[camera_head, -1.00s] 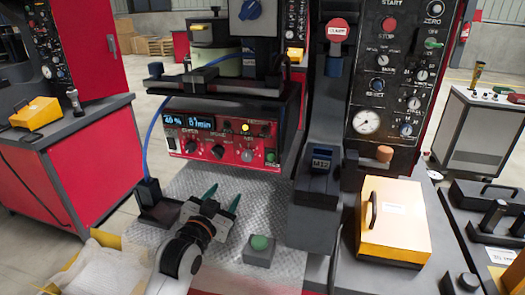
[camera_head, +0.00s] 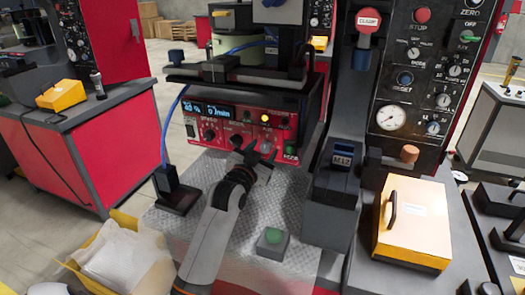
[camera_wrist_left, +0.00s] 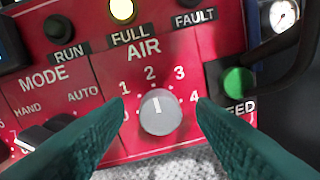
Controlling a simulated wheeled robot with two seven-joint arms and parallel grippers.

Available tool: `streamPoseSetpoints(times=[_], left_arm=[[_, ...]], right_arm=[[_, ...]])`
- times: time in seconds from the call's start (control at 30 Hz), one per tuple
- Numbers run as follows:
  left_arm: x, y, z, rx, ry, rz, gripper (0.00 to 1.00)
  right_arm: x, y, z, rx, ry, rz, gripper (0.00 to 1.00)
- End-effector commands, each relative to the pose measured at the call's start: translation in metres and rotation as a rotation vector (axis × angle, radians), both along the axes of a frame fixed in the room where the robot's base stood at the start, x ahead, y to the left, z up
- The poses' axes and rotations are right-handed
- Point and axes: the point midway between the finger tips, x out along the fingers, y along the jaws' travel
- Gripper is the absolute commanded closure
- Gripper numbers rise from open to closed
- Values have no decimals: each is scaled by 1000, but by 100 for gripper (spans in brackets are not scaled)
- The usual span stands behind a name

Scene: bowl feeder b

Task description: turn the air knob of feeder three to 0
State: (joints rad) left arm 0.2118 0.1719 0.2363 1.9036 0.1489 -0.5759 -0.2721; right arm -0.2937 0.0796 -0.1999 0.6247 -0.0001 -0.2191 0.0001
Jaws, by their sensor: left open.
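The air knob (camera_wrist_left: 160,115) is a round grey dial under the word AIR on the red feeder panel (camera_wrist_left: 105,68). Its white mark points up, near the 2. Numbers 1 to 4 are readable; the 0 is not clearly seen. My left gripper (camera_head: 257,150) is open in front of the panel, below the display (camera_head: 215,112). In the left wrist view its green fingers are on either side of the knob, and I cannot tell whether they touch it. In the head view the gripper covers the knob. My right gripper is not in view. No feeder number is readable.
A green FEED button (camera_wrist_left: 238,81) is right of the knob, and mode switches are left of it.

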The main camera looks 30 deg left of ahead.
Motion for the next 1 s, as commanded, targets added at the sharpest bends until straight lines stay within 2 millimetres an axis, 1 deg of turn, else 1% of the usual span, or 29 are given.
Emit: streamPoseSetpoints(times=[0.1, 0.3, 0.37, 0.5, 0.6, 0.83, 1.0], left_arm=[[4, 1, 0, 0, 1, 0, 49], [4, 1, 0, 1, 0, 0, 49], [4, 1, 0, 1, 0, 0, 57], [3, 1, 0, 1, 1, 0, 80], [3, 1, 0, 1, 1, 0, 94], [3, 1, 0, -21, -4, 0, 94], [3, 1, 2, -86, -19, 0, 94]], right_arm=[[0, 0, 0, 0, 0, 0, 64], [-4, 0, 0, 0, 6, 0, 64], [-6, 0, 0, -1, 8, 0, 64], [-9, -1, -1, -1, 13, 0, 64], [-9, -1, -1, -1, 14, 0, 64], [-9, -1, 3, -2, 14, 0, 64], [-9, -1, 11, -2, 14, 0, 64]])
